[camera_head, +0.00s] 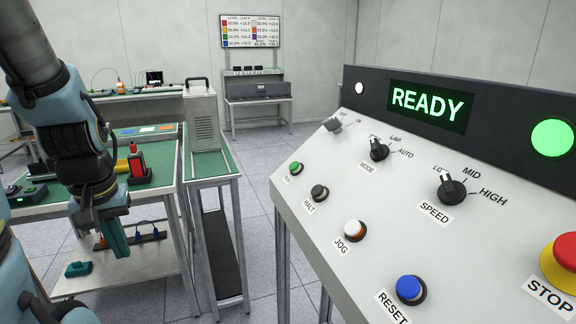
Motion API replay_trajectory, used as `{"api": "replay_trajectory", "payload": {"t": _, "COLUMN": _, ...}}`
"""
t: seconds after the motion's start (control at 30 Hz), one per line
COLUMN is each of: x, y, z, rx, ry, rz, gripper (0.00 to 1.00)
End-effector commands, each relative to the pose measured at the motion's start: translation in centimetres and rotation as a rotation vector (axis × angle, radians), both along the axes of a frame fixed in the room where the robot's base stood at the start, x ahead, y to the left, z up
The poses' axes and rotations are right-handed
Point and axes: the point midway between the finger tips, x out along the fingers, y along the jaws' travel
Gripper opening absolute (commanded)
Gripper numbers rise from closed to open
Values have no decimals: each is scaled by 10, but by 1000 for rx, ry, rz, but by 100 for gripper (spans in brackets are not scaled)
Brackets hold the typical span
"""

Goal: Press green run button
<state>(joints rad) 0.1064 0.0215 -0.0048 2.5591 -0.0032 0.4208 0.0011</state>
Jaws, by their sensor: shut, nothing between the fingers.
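The green run button (295,168) is a small round cap in a dark ring at the left edge of a sloped, light-grey control panel (330,260). A small label lies just below it, too small to read clearly. My gripper (117,245) hangs at the left of the view, pointing down, with its fingers together and nothing seen between them. It is well to the left of the panel and lower in the picture than the green button, clearly apart from it.
The panel also carries a dark HALT button (319,192), white JOG button (354,230), blue RESET button (410,289), red STOP button (563,262), MODE knob (378,149) and SPEED knob (451,188). The display (430,103) reads READY. Green-topped benches (212,166) stand behind my arm.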

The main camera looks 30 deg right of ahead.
Motion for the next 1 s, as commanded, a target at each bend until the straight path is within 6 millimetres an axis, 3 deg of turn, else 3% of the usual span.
{"api": "replay_trajectory", "payload": {"t": 0.17, "x": 17, "y": -16, "z": 12, "rx": 41, "ry": -30, "rz": -220, "gripper": 0}}
{"api": "replay_trajectory", "payload": {"t": 0.37, "x": 59, "y": -67, "z": 38, "rx": 184, "ry": -113, "rz": -842, "gripper": 0}}
{"api": "replay_trajectory", "payload": {"t": 0.57, "x": 95, "y": -140, "z": 67, "rx": 402, "ry": -207, "rz": -1539, "gripper": 0}}
{"api": "replay_trajectory", "payload": {"t": 0.7, "x": 109, "y": -202, "z": 91, "rx": 597, "ry": -272, "rz": -2017, "gripper": 0}}
{"api": "replay_trajectory", "payload": {"t": 0.9, "x": 109, "y": -283, "z": 121, "rx": 891, "ry": -336, "rz": -2557, "gripper": 0}}
{"api": "replay_trajectory", "payload": {"t": 1.0, "x": 105, "y": -310, "z": 131, "rx": 1005, "ry": -353, "rz": -2722, "gripper": 0}}
